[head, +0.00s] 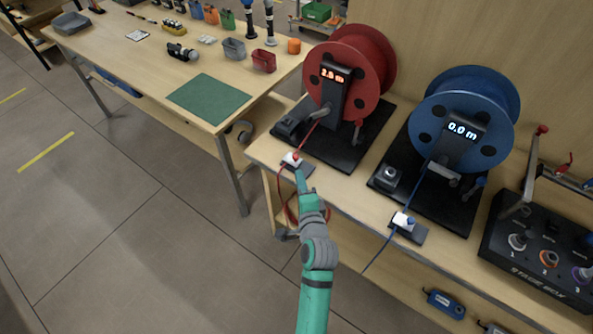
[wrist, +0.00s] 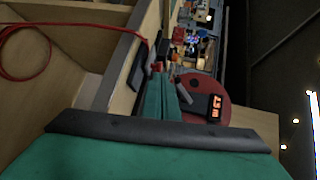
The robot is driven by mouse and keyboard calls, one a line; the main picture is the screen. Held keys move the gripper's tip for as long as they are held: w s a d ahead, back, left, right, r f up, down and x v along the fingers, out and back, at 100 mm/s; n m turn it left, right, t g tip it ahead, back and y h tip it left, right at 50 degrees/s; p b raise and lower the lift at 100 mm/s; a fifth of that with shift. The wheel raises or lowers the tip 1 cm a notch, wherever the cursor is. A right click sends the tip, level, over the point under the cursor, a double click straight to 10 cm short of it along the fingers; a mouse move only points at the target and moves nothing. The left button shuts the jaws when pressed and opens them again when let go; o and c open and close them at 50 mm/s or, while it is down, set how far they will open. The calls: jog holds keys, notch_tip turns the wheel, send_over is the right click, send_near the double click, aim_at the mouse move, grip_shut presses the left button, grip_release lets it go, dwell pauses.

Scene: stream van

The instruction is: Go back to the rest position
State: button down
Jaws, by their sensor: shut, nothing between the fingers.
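My gripper (head: 299,177) is shut and empty at the front edge of the reel bench, close to the small white-and-red cable guide (head: 292,160). In the wrist view its green fingers (wrist: 161,98) lie together, pointing towards the red reel. My green and grey arm reaches up to it from the bottom of the head view. Whether the fingertips touch the guide cannot be told.
The red reel (head: 350,65) has a lit display; its cable (head: 281,195) hangs in a loop below the bench edge. The blue reel (head: 466,104) reads 0.0 m. A stage box (head: 541,250) stands right. A worktable with a green mat (head: 208,99) is left. Floor (head: 110,220) is clear.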

jog(key=v, duration=0.7)
jog(key=shift+s, duration=0.2)
jog(key=s+f+n+h, duration=0.1)
jog(key=s+f+n, duration=0.3)
jog(key=s, duration=0.5)
jog(key=s+a+r+n, duration=0.1)
jog(key=s+a+n, duration=0.1)
jog(key=s+n, duration=0.4)
jog(key=s+a+r+n, duration=0.1)
jog(key=s+a+n, duration=0.2)
jog(key=s, duration=1.3)
jog(key=n, duration=0.3)
jog(key=shift+s+n+h, duration=0.3)
jog(key=shift+n, duration=0.1)
jog(key=shift+r, duration=0.15)
